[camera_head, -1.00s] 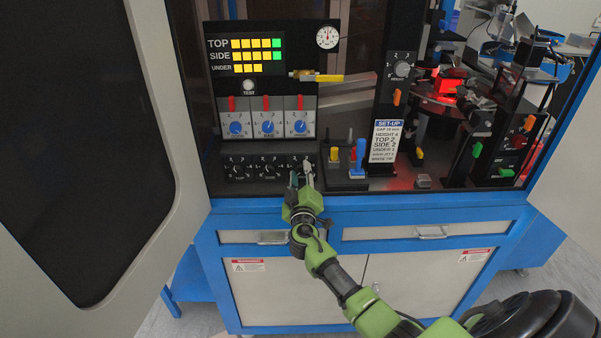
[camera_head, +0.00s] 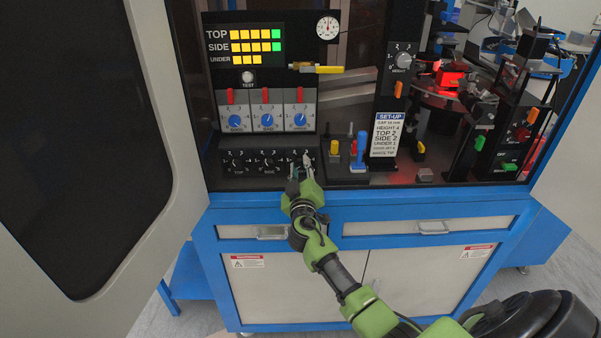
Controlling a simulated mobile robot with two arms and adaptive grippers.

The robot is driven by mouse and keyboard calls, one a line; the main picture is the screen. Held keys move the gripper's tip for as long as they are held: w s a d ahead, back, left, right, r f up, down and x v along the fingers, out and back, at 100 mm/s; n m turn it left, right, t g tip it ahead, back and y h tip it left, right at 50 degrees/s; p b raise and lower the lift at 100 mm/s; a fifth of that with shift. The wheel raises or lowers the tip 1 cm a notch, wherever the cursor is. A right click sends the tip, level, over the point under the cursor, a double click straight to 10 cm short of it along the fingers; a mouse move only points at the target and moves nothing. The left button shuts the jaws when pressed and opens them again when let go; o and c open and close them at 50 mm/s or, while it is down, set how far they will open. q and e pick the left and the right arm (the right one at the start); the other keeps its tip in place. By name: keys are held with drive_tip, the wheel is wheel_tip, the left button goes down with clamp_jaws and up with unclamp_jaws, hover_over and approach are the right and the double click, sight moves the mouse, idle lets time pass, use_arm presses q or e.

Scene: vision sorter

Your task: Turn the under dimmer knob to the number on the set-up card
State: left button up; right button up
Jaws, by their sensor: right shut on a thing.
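The white SET-UP card (camera_head: 386,137) stands at the middle right of the machine bench; it appears to read UNDER 1, in small print. The lower black panel (camera_head: 253,171) carries a row of dark dimmer knobs with white number scales. The left knob (camera_head: 237,162) and middle knob (camera_head: 268,161) show clearly. My right gripper (camera_head: 300,163) is at the right end of this row, its fingers shut on the under dimmer knob. The fingers hide most of that knob, so its pointer cannot be read. My left gripper is not in view.
A display (camera_head: 244,46) shows lit bars for TOP, SIDE and UNDER; UNDER has 3 yellow segments. Blue knobs (camera_head: 268,121) sit above the dimmer row. An open machine door (camera_head: 90,130) is at left.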

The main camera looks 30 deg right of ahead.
drive_tip(key=m+b, duration=0.1)
drive_tip(key=b, duration=0.1)
drive_tip(key=m+b, duration=0.4)
drive_tip(key=shift+f+b, duration=0.25)
drive_tip(key=shift+b, duration=0.05)
drive_tip(key=shift+r+m+b, duration=0.2)
drive_tip(key=shift+m+b, duration=1.15)
drive_tip(key=shift+m, duration=0.65)
drive_tip(key=o, duration=0.8)
drive_tip(key=shift+o, duration=0.2)
drive_tip(key=shift+r, duration=0.1)
